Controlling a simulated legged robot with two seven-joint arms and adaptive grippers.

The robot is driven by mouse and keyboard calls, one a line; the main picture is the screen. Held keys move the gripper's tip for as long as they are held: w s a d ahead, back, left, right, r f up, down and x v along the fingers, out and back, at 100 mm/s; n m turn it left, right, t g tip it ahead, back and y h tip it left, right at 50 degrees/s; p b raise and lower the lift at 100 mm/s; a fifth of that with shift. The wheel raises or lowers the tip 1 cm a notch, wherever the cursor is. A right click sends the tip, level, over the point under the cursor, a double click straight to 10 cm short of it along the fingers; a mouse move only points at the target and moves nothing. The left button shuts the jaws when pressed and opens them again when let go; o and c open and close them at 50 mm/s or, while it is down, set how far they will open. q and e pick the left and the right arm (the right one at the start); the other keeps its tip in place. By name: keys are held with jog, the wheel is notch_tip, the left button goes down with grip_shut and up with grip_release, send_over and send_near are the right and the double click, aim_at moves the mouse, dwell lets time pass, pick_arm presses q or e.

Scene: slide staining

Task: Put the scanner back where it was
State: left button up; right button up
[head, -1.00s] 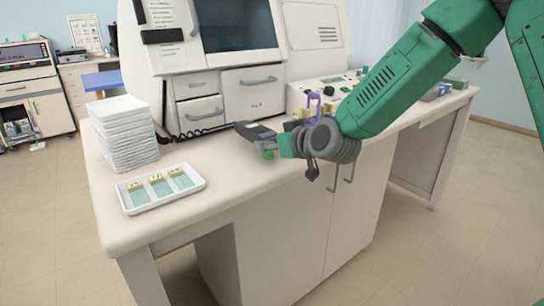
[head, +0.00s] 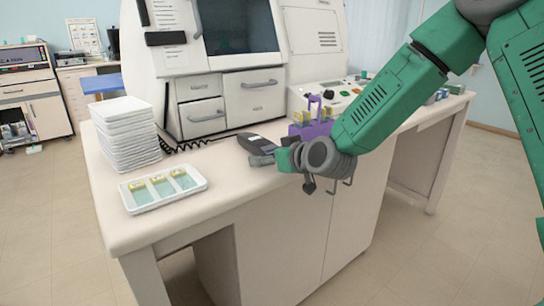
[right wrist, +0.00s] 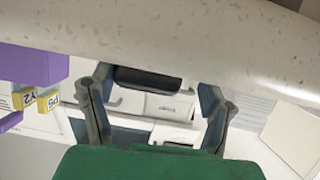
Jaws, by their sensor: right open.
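The scanner (head: 259,144) is a dark handheld device. In the head view it lies on the counter in front of the white machine, beside a black coiled cord. My right gripper (head: 264,156) is at its near end, low over the counter. In the right wrist view a dark rounded piece, apparently the scanner (right wrist: 148,80), shows between the two spread fingers of my right gripper (right wrist: 152,92). The fingers are open, with gaps visible on both sides of it. Whether a finger touches it I cannot tell. My left gripper is not in view.
A purple rack (head: 312,131) with yellow-labelled slides stands just right of the scanner. A white tray (head: 145,207) with three slides and a stack of white trays (head: 125,130) are at left. The machine's drawers (head: 254,96) rise behind. The counter between is clear.

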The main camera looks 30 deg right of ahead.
jog(key=shift+s+r, duration=0.15)
jog(key=v, duration=0.3)
jog(key=d+p+v, duration=0.1)
jog(key=v, duration=0.2)
jog(key=shift+s+d, duration=0.2)
jog(key=shift+s, duration=0.05)
jog(key=v, duration=0.4)
jog(key=s+a+f+g, duration=0.3)
jog(key=s+f+g, duration=0.15)
jog(key=f, duration=0.65)
jog(key=s+a+f+g, duration=0.25)
jog(key=s+f, duration=0.35)
jog(key=f, duration=0.6)
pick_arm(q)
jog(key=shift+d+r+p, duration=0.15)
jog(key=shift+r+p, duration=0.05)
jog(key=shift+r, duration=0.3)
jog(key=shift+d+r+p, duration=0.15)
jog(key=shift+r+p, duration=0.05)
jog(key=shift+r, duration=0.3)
pick_arm(e)
jog(key=s+a+f+g, duration=0.2)
jog(key=s+f, duration=0.4)
jog(key=s, duration=0.3)
jog(key=s+a+f+g, duration=0.2)
jog(key=s+f+g, duration=0.2)
jog(key=s+f, duration=0.3)
jog(key=shift+s+a, duration=0.2)
jog(key=shift+s, duration=1.05)
